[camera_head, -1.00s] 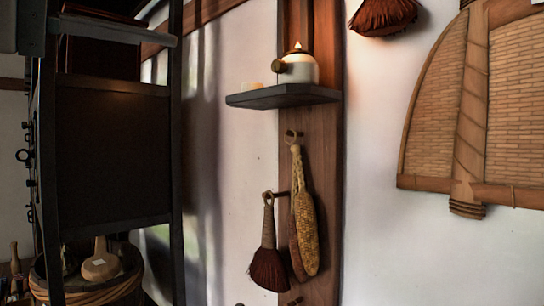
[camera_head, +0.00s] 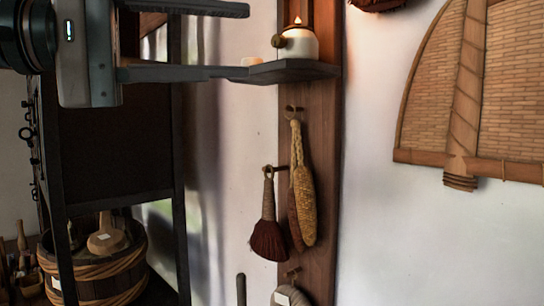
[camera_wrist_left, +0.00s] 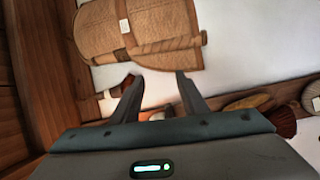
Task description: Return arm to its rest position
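My left gripper (camera_head: 247,41) reaches in from the left at the top of the head view. Its two dark fingers are spread wide apart with nothing between them. The lower fingertip overlaps the left end of the dark wall shelf (camera_head: 290,70) in the picture; I cannot tell whether they touch. In the left wrist view, the gripper (camera_wrist_left: 158,80) also shows open and empty, with a woven panel (camera_wrist_left: 150,25) and white wall beyond it. My right gripper is in neither view.
The shelf holds a white pot (camera_head: 302,44). Below hang a corn cob bundle (camera_head: 305,205) and a dark brush (camera_head: 268,235). A woven fan (camera_head: 430,95) hangs on the right wall. A dark cabinet (camera_head: 115,150) and a wooden tub (camera_head: 110,275) stand left. White wall lies between.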

